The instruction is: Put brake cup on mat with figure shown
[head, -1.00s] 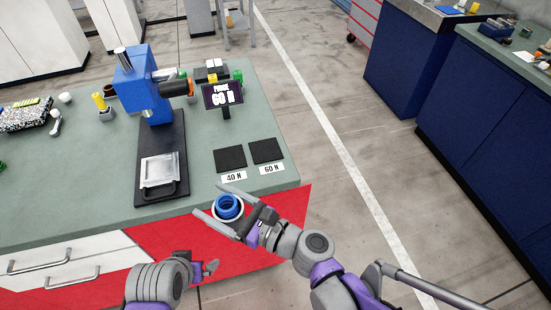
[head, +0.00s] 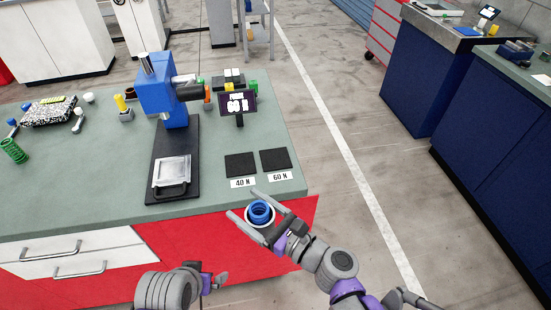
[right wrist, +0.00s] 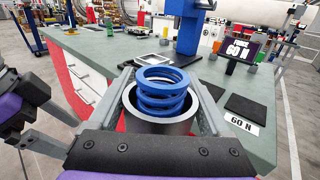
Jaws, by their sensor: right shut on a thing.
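My right gripper (head: 258,212) is shut on the brake cup, a round light-metal cup (right wrist: 160,122) with a blue coil spring (right wrist: 163,92) standing in it. The cup also shows in the head view (head: 247,218), in front of the table's front edge. Two dark square mats lie on the table: the left one (head: 240,165) by a "40 N" label, the right one (head: 275,160) by a "60 N" label. The display (head: 238,103) reads "60 N", clearest in the right wrist view (right wrist: 238,47). My left gripper (head: 215,281) is low in front of the drawers; its jaw opening is unclear.
A blue press (head: 163,95) on a black base with a silver frame stands left of the mats.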

